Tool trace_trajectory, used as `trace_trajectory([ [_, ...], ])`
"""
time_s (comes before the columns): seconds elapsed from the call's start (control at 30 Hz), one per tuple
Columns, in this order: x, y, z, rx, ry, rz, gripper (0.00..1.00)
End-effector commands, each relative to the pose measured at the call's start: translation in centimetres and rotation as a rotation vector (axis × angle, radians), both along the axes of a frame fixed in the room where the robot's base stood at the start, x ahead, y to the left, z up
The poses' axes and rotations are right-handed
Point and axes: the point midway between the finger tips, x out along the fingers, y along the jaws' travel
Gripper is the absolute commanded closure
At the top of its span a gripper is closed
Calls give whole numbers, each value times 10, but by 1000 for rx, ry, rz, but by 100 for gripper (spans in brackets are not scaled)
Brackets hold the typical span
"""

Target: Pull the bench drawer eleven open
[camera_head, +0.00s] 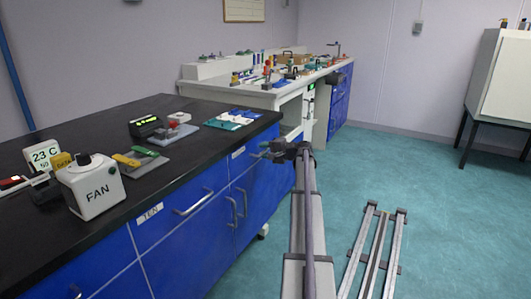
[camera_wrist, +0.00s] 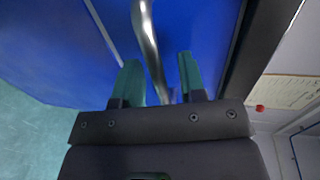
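The blue bench drawer (camera_head: 236,165) to the right of the one labelled TEN has a small label too small to read; it appears shut. My gripper (camera_head: 272,150) is at the front of this drawer, and the arm hides part of it. In the wrist view, a curved metal handle (camera_wrist: 149,40) on the blue front runs between the two teal fingertips of my gripper (camera_wrist: 158,72). The fingers are apart, with a gap on each side of the handle. I cannot tell whether either finger touches it.
Drawer TEN (camera_head: 180,215) with its bar handle is to the left, and cupboard doors with upright handles (camera_head: 237,207) are below. The black benchtop (camera_head: 110,125) carries a fan box (camera_head: 90,187) and instruments. Floor rails (camera_head: 376,250) lie to the right on open teal floor.

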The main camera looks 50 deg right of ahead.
Motion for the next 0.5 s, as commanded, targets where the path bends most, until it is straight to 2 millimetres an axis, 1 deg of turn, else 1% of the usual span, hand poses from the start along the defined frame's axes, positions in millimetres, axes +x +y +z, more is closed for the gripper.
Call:
trace_trajectory([
  [0.07, 0, 0, 0, 0, 0, 0, 63],
  [0.4, 0, 0, 0, 0, 0, 1, 94],
  [0.47, 0, 0, 0, 0, 0, 1, 100],
  [0.5, 0, 0, 0, 0, 0, 1, 100],
])
